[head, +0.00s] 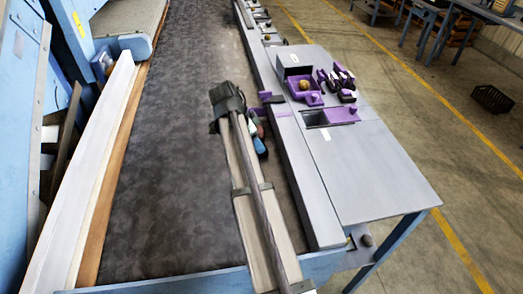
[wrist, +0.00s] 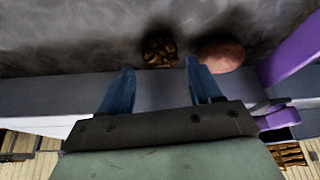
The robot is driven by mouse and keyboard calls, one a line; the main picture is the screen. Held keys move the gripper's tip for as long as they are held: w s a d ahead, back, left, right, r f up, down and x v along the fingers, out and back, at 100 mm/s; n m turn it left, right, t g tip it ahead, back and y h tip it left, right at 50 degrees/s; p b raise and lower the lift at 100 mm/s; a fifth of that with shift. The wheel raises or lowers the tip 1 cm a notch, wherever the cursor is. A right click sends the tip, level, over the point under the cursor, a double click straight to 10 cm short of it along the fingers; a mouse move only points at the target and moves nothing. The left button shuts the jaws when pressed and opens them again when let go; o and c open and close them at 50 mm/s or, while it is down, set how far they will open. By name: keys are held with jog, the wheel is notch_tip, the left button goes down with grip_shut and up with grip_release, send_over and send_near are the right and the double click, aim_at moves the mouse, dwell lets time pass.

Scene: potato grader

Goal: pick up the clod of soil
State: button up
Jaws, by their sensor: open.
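A dark brown, lumpy clod of soil (wrist: 160,51) lies on the grey belt in the wrist view, beside a smooth reddish potato (wrist: 221,55) to its right. My gripper (wrist: 160,86) has its two blue fingers apart, with nothing between them. The clod shows beyond the fingertips, roughly in line with the gap and nearer the right finger; I cannot tell the height between them. In the head view my gripper (head: 259,142) is at the belt's right edge, partly hidden by my arm. The clod cannot be made out there.
The dark belt (head: 165,150) is mostly clear, with a grey rail (head: 290,150) along its right side. The grey side table (head: 375,170) holds purple fixtures (head: 343,114) and a yellowish potato (head: 303,85). A purple piece (wrist: 292,50) stands right of the reddish potato.

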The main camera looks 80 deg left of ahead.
jog(key=shift+x, duration=2.3)
jog(key=shift+s+a, duration=0.1)
jog(key=c, duration=0.8)
jog(key=shift+r, duration=0.15)
